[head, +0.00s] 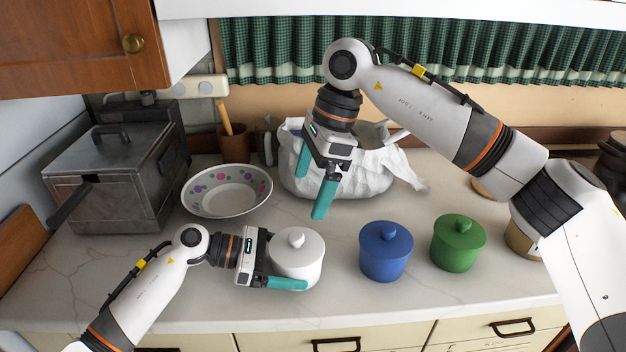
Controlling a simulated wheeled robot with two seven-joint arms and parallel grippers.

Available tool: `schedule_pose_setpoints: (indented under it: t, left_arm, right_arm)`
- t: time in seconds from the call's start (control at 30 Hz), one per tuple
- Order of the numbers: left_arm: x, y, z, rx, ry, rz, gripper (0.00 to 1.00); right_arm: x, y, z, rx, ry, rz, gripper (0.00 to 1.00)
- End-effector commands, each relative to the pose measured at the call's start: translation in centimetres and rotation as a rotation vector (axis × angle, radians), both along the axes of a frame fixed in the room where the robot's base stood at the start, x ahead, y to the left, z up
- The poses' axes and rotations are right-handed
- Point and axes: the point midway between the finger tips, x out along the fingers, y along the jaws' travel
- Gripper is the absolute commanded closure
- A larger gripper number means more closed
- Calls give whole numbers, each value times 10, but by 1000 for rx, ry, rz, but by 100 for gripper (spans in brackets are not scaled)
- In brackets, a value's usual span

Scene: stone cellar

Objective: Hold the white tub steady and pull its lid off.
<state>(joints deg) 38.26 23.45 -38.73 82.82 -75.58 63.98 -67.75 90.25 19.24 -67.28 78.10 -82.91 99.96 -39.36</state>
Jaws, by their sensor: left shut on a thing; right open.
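The white tub (308,275) stands upright on the counter near its front edge. Its lid (297,245), with a round white knob, sits on top. My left gripper (287,268) comes in from the left and is shut on the tub's body, with one teal finger across its front; the other finger is mostly hidden. My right gripper (313,188) is open and empty, above and behind the tub, with its teal fingers pointing down. It is apart from the lid.
A blue lidded tub (386,255) and a green lidded tub (458,246) stand to the right. A spotted bowl (228,191) is behind left, a white cloth-like bag (371,181) behind. A metal box appliance (115,180) is at left. The marble counter (500,285) is clear at front right.

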Motion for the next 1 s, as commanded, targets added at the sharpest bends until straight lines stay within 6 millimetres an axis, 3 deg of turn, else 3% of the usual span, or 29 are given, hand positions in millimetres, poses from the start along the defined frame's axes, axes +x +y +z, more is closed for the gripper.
schedule_pose_setpoints:
  t: [0.17,0.7,1.0]
  left_arm:
    - [0,0,0,0,0,0,26]
    - [0,0,0,0,0,0,26]
    - [0,0,0,0,0,0,26]
  right_arm:
    - [0,1,-14,-26,-14,13,0]
    - [-5,26,-103,-20,-11,10,0]
    - [-5,30,-117,-20,-13,10,0]
